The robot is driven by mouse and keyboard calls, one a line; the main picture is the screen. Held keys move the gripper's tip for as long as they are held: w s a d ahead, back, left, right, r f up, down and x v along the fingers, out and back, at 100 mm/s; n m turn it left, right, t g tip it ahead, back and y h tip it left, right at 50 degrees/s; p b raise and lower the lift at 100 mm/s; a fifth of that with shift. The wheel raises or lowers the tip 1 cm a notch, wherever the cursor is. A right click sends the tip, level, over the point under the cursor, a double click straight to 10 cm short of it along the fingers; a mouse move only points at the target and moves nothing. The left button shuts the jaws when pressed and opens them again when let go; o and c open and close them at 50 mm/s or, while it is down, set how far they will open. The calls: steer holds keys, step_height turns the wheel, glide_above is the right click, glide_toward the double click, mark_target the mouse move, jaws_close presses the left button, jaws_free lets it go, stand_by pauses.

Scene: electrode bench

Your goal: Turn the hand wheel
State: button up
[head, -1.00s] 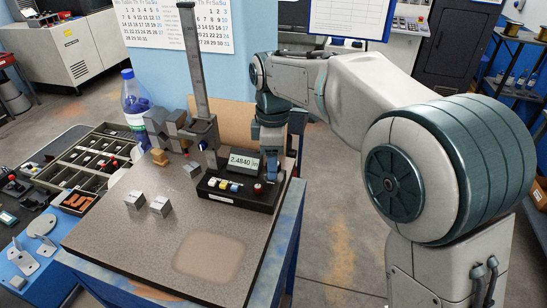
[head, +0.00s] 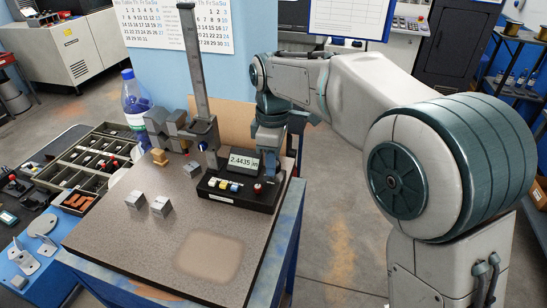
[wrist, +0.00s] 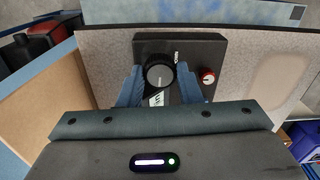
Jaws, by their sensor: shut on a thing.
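The hand wheel (wrist: 160,72) is a round dark knob with a grey face and a light mark, on a black instrument box (wrist: 208,48). It shows in the wrist view at upper centre. My gripper (wrist: 160,86) has its two blue fingers on either side of the wheel and is shut on it. In the head view, the instrument box (head: 232,195) stands at the bench's right side with a display (head: 244,162) that seems to read 2.4435. There my gripper is behind the display, and the display and arm hide the wheel.
A red knob (wrist: 208,76) sits right of the wheel. A tall grey column (head: 197,75) rises behind the box, with a bottle (head: 136,105) to its left. Small metal blocks (head: 160,206) stand on the bench (head: 120,245), whose front is clear.

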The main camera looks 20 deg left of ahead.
steer(key=m, duration=0.4)
steer(key=shift+r, duration=0.1)
steer(key=m, duration=0.4)
steer(key=shift+p, duration=0.4)
steer(key=m, duration=0.4)
steer(key=shift+m, duration=0.3)
steer(key=m, duration=0.3)
steer(key=shift+m, duration=0.4)
steer(key=m, duration=1)
steer(key=shift+m, duration=0.4)
steer(key=shift+m+p, duration=0.3)
steer(key=shift+m, duration=1.6)
